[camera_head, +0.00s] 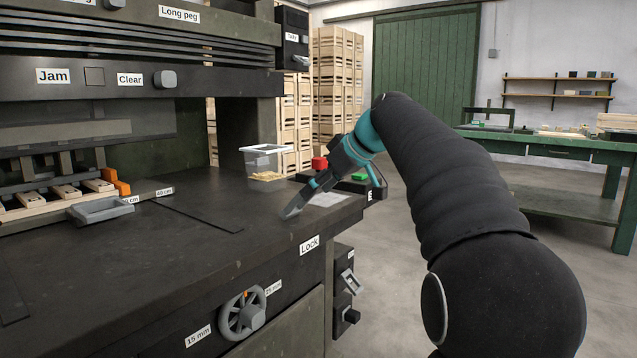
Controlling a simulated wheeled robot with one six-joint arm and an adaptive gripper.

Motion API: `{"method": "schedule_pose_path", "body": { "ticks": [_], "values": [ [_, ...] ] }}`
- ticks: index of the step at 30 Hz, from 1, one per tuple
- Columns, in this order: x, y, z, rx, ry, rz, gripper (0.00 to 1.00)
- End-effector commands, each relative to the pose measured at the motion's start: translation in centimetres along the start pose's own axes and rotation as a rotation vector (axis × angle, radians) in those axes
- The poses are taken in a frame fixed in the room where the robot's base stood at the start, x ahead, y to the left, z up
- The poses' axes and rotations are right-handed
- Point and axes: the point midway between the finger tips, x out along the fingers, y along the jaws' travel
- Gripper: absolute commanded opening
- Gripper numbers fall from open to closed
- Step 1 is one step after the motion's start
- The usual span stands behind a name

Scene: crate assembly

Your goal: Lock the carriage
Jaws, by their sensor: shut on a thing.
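The "Lock" label (309,244) is on the front edge of the dark machine bench, near its right corner. Just above it on the bench top is a small grey piece that looks like the lock handle (290,212). My gripper (304,199) reaches down to it from the upper right and is shut on it. The fingers partly hide the grip, so the handle's exact position is unclear. What looks like the carriage (101,211), with a grey handle at its front, is at the left beside wooden slats (66,192) and an orange block (116,184).
A clear bin (265,163) stands behind my gripper. A red button (319,163) and a green button (359,177) are close to my wrist. A handwheel (242,312) is on the bench front. The middle of the bench top (190,245) is clear.

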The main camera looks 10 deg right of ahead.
Motion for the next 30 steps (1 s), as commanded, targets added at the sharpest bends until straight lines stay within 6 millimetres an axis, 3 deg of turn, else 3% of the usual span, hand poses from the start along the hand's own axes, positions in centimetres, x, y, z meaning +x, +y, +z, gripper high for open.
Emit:
{"method": "schedule_pose_path", "body": {
  "ticks": [20, 21, 24, 30],
  "values": [
    [0.61, 0.93, 1.38, 0.012, -0.015, -0.003, 0.0],
    [0.6, 0.94, 1.39, 0.013, -0.015, -0.003, 0.67],
    [0.56, 0.94, 1.32, 0.012, -0.013, -0.002, 0.88],
    [0.39, 0.84, 1.01, 0.009, -0.007, 0.001, 0.88]
  ]
}}
